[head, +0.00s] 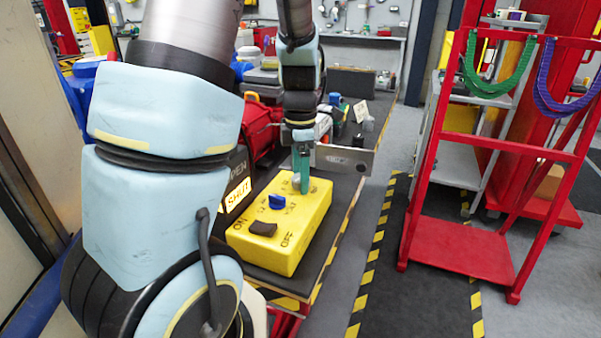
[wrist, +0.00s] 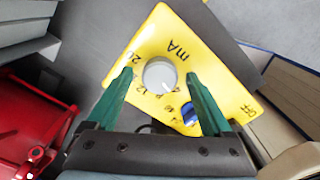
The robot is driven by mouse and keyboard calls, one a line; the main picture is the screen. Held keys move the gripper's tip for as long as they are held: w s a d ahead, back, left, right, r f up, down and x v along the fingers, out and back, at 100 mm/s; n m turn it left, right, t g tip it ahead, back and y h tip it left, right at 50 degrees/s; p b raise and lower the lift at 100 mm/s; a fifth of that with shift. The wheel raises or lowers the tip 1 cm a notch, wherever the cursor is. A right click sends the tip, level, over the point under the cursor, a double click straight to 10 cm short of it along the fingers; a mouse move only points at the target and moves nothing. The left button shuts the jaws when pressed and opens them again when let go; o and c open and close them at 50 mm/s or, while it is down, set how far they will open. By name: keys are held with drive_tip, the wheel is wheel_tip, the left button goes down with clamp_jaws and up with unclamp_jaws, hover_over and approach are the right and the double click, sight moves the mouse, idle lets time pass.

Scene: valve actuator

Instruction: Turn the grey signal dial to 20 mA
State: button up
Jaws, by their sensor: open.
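The grey signal dial (wrist: 160,75) sits on the yellow box (wrist: 205,70), close to the printed "mA". In the wrist view it lies between the two green fingers of my gripper (wrist: 159,76), which are open with a gap on each side. A "20" is printed at the dial's upper left. A small light mark shows at the dial's lower right edge, too small to read surely. In the head view my gripper (head: 301,180) points down at the far end of the yellow box (head: 265,258), and the fingers partly hide the dial.
A blue knob (head: 277,201) and a dark brown switch (head: 263,228) by ON/OFF lettering sit on the same box. A grey metal plate (head: 346,159) stands behind it. A red bag (head: 262,127) lies to the left. The floor right of the bench is clear up to a red frame (head: 460,245).

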clamp_jaws()
idle(0.7)
